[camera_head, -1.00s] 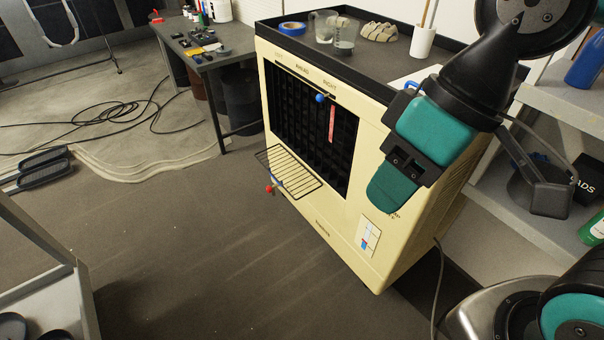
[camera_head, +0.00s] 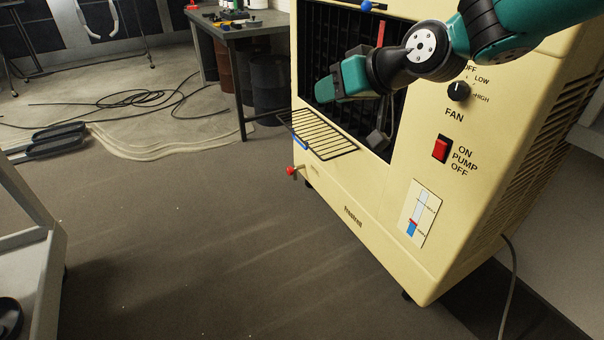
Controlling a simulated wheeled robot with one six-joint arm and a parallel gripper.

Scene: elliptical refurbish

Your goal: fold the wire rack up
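The wire rack (camera_head: 324,139) is a dark grid of thin bars. It juts out, roughly flat, from the lower front edge of the cream cooler's (camera_head: 372,215) dark louvred opening. My arm reaches in from the upper right, across the front of the opening. My gripper (camera_head: 377,141) is a small grey shape hanging below my wrist, in front of the louvres and just right of the rack. It looks apart from the rack, though depth is hard to judge. Its fingers are too small and dark to tell whether they are open or shut.
A red-tipped tap (camera_head: 292,171) sticks out below the rack. The cooler front has a fan knob (camera_head: 459,91), a red pump switch (camera_head: 441,149) and a level gauge (camera_head: 420,214). A workbench (camera_head: 243,28) stands behind. The floor in front is clear.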

